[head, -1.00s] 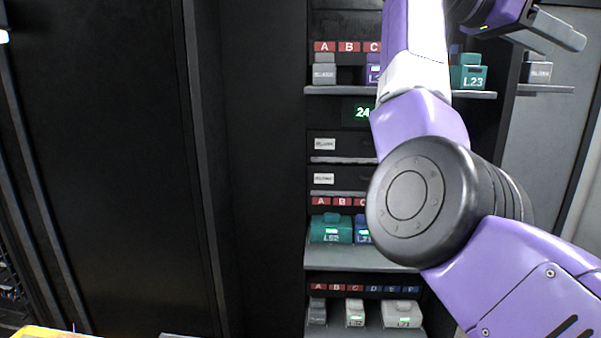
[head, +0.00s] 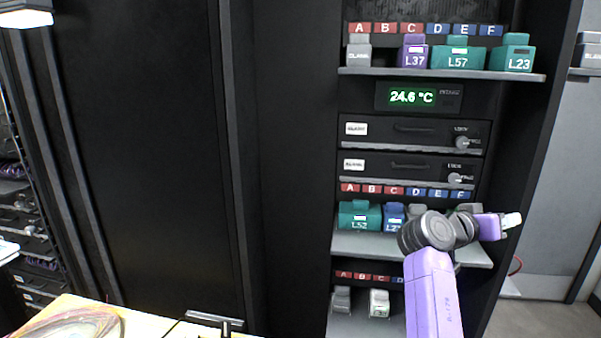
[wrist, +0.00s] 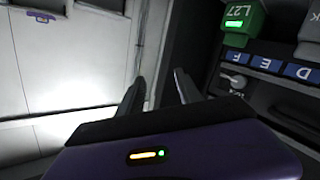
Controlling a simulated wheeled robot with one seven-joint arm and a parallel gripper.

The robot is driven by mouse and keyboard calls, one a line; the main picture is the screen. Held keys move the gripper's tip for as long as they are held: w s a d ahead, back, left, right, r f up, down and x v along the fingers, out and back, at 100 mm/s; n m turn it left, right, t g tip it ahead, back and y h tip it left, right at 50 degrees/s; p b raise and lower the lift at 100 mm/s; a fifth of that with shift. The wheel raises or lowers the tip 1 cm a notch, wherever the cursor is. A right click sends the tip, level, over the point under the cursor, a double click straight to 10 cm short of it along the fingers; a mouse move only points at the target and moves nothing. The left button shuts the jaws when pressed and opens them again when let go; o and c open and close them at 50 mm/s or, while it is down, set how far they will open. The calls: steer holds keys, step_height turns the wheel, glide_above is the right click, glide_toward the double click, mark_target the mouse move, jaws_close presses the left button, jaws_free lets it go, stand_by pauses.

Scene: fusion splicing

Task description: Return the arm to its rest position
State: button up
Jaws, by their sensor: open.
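My arm (head: 433,290) is purple with dark joints. In the head view it is folded low in front of the rack's lower right part, hiding part of the lower shelves.
The rack's top shelf (head: 440,73) holds several modules, including a purple L37 (head: 412,52) and a teal L57 (head: 457,54). A display (head: 412,97) reads 24.6 °C. A yellow table (head: 150,325) is at lower left.

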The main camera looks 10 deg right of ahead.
steer(key=s+a+f+n+t+y+b, duration=0.1)
steer(key=s+a+f+n+t+y, duration=0.15)
steer(key=f, duration=0.75)
steer(key=s+a+f+n+t+y, duration=0.1)
steer(key=s+a+f+n+t, duration=0.2)
steer(key=f, duration=0.7)
steer(key=s+a+f+n+t+y+b, duration=0.1)
steer(key=s+a+f+n+y, duration=0.1)
steer(key=s+a+f+y, duration=0.3)
steer(key=s+a+f+n+t, duration=0.1)
steer(key=s+a+f+n, duration=0.2)
steer(key=s+f, duration=0.45)
steer(key=s+a+f+n+t+y+b, duration=0.1)
steer(key=s+a+y, duration=0.2)
steer(key=s+a, duration=0.45)
steer(key=s+a+f+y+b, duration=0.15)
steer(key=s+a, duration=0.25)
steer(key=s, duration=0.7)
steer(key=s+a+r+m+y, duration=0.1)
steer(key=s+a+r, duration=0.1)
steer(key=s+r, duration=0.2)
steer(key=s+a+r+m+y, duration=0.1)
steer(key=s+a+r, duration=0.1)
steer(key=s+r, duration=0.3)
steer(key=s+t, duration=0.1)
steer(key=s, duration=0.3)
steer(key=shift+s+a+r+y, duration=0.25)
steer(key=shift+a+r+y, duration=0.05)
steer(key=shift+a, duration=0.05)
